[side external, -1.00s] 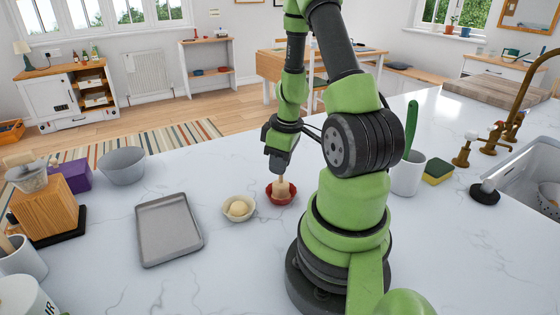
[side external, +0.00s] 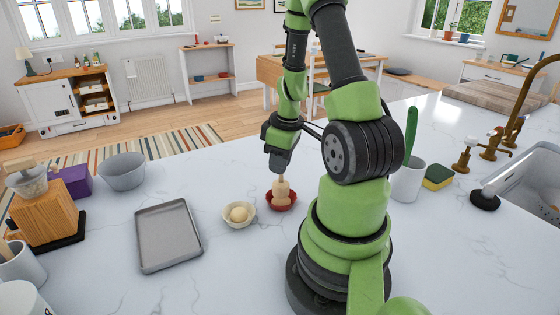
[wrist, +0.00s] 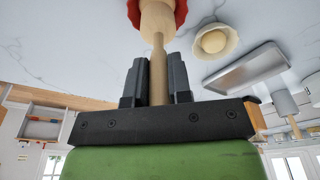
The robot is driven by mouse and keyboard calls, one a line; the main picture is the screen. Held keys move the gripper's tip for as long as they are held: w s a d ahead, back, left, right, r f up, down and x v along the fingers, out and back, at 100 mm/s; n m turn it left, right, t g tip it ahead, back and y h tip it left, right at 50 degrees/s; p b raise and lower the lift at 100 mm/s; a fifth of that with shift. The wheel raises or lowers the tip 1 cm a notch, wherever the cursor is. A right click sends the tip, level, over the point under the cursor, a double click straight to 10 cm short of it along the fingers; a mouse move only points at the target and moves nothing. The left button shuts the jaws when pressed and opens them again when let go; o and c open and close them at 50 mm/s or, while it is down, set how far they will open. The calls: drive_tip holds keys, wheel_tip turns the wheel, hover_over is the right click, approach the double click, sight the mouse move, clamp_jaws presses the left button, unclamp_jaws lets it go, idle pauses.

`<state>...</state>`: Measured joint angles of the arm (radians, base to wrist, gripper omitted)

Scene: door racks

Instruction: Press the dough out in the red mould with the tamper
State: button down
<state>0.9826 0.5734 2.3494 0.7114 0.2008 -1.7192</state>
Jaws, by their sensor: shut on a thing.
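My gripper (side external: 279,168) is shut on the handle of the wooden tamper (side external: 279,183) and holds it upright over the red mould (side external: 292,202). In the wrist view the tamper (wrist: 158,45) runs forward from between the dark fingers (wrist: 157,78), its wide head over the red mould (wrist: 181,12). In the side view a pale rounded shape, probably dough, shows below the tamper's head in the mould. I cannot tell whether the head touches it. The mould's inside is mostly hidden by the tamper.
A cream mould (side external: 227,221) with a pale dough ball (side external: 239,214) stands just left of the red mould. Further left are a grey tray (side external: 168,237) and a grey bowl (side external: 122,171). A white pot (side external: 407,180) and a sponge (side external: 438,177) stand to the right.

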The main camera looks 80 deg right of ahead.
drive_tip(key=shift+f, duration=0.1)
drive_tip(key=shift+f, duration=0.45)
drive_tip(key=shift+f, duration=0.55)
idle(0.4)
drive_tip(key=shift+r, duration=0.15)
idle(0.9)
drive_tip(key=shift+w+a+r+m, duration=0.15)
drive_tip(key=shift+w+r+m, duration=0.05)
drive_tip(key=shift+r+m, duration=0.3)
drive_tip(key=shift+w+a+r, duration=0.1)
drive_tip(key=shift+w+a, duration=0.1)
drive_tip(key=shift+w, duration=0.15)
drive_tip(key=w+a+r+n, duration=0.1)
drive_tip(key=w+a+r, duration=0.3)
drive_tip(key=a, duration=0.5)
drive_tip(key=w+a+r, duration=0.5)
drive_tip(key=w+a, duration=0.2)
drive_tip(key=a, duration=0.2)
drive_tip(key=shift+a+n, duration=0.25)
drive_tip(key=shift+n, duration=0.15)
